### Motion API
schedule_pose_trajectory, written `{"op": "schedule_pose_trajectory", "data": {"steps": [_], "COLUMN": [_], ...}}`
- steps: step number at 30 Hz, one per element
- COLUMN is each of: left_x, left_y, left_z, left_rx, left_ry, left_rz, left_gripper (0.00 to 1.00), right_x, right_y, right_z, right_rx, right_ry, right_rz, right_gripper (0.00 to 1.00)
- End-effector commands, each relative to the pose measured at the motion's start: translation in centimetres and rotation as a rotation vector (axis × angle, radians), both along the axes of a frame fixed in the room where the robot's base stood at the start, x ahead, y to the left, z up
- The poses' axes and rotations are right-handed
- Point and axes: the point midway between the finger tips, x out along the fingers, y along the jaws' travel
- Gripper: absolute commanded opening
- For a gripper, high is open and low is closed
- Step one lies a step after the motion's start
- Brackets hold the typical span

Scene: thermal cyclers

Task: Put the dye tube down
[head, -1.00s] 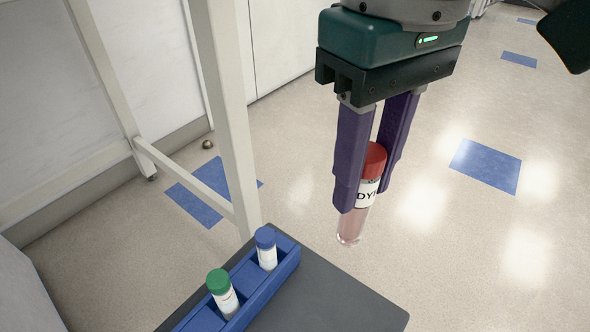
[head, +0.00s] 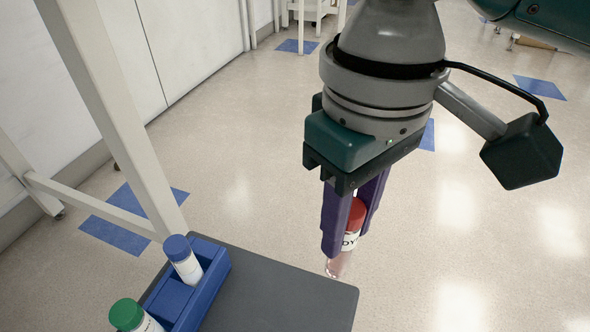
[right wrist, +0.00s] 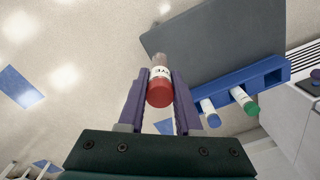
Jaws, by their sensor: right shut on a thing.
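The dye tube (head: 352,238) has a red cap, a white label and a clear pinkish body. My right gripper (head: 345,235) is shut on it, with purple fingers on either side below the cap. The tube hangs nearly upright near the right edge of a dark grey surface (head: 285,290). In the right wrist view the dye tube (right wrist: 160,88) sits between the fingers, with its lower end toward the grey surface (right wrist: 215,45). I cannot tell how high it is above that surface. My left gripper is not in view.
A blue rack (head: 210,284) on the grey surface's left side holds a blue-capped tube (head: 186,262) and a green-capped tube (head: 135,315). A white frame leg (head: 120,125) stands behind it. The grey surface right of the rack is clear.

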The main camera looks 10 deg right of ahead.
Motion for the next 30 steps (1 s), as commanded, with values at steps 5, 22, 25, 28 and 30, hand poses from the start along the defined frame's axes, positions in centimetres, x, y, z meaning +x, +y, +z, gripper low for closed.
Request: {"op": "schedule_pose_trajectory", "data": {"steps": [5, 22, 25, 28, 30], "left_x": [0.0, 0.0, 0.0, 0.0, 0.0], "left_y": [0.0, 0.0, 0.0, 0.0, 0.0], "left_z": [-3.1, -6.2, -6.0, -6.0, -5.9], "left_rx": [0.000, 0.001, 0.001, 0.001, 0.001], "left_ry": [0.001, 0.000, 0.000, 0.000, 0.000], "left_rz": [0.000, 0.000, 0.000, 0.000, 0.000], "left_gripper": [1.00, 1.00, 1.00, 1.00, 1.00], "right_x": [0.0, 0.0, 0.0, 0.0, 0.0], "right_y": [0.0, 0.0, 0.0, 0.0, 0.0], "right_z": [-4.7, -9.9, -9.8, -9.8, -10.0], "right_rx": [-0.001, 0.000, 0.000, 0.000, 0.000], "right_ry": [0.001, -0.001, -0.001, 0.000, 0.000], "right_rz": [0.000, 0.001, 0.001, 0.001, 0.000], "right_gripper": [0.00, 0.00, 0.00, 0.00, 0.00]}}
